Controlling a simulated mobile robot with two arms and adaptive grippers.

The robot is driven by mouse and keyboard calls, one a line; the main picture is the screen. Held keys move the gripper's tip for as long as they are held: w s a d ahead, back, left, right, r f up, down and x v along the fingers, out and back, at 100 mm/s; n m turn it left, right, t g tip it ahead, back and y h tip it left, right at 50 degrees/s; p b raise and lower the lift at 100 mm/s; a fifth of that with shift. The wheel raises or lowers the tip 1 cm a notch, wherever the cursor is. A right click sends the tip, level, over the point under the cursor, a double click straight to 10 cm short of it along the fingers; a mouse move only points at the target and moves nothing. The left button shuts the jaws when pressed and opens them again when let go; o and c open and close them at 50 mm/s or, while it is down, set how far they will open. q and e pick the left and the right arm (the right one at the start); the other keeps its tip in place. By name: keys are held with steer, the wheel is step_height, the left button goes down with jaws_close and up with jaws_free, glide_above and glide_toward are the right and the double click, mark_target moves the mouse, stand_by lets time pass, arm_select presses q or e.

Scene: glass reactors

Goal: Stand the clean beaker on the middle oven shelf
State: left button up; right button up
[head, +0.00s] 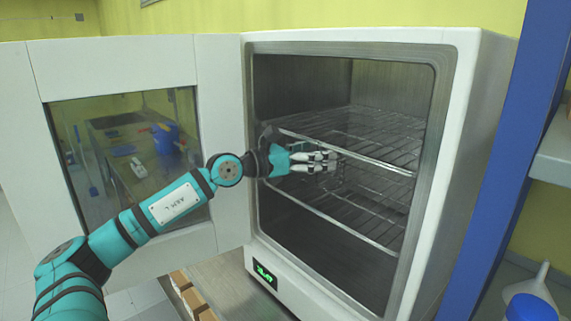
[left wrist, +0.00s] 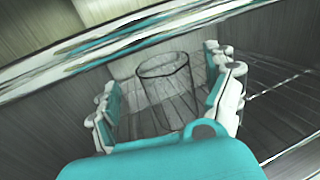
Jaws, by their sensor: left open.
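The clear glass beaker (left wrist: 163,92) stands upright on a wire shelf, between the fingers of my left gripper (head: 328,161) in the left wrist view. The fingers are open, one set on each side, with gaps to the glass. In the head view this gripper reaches into the oven (head: 470,130), between the upper wire shelf (head: 375,130) and the lower wire shelf (head: 350,215). The beaker is hard to make out there, behind the fingers. My right gripper is not in view.
The oven door (head: 120,70) is swung open to the left, beside my left arm. The upper shelf's front rail runs close above the gripper. A blue post (head: 510,150) stands right of the oven. A funnel (head: 535,285) and a blue-capped container (head: 530,307) sit at lower right.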

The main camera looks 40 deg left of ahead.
arm_select(q)
steer(key=b+v, duration=0.3)
steer(key=shift+s+f, duration=0.3)
steer(key=shift+s, duration=0.1)
steer(key=b+v, duration=0.1)
steer(key=v, duration=0.5)
steer(key=shift+r+b, duration=0.35)
steer(key=shift+b, duration=0.05)
steer(key=shift+s, duration=0.1)
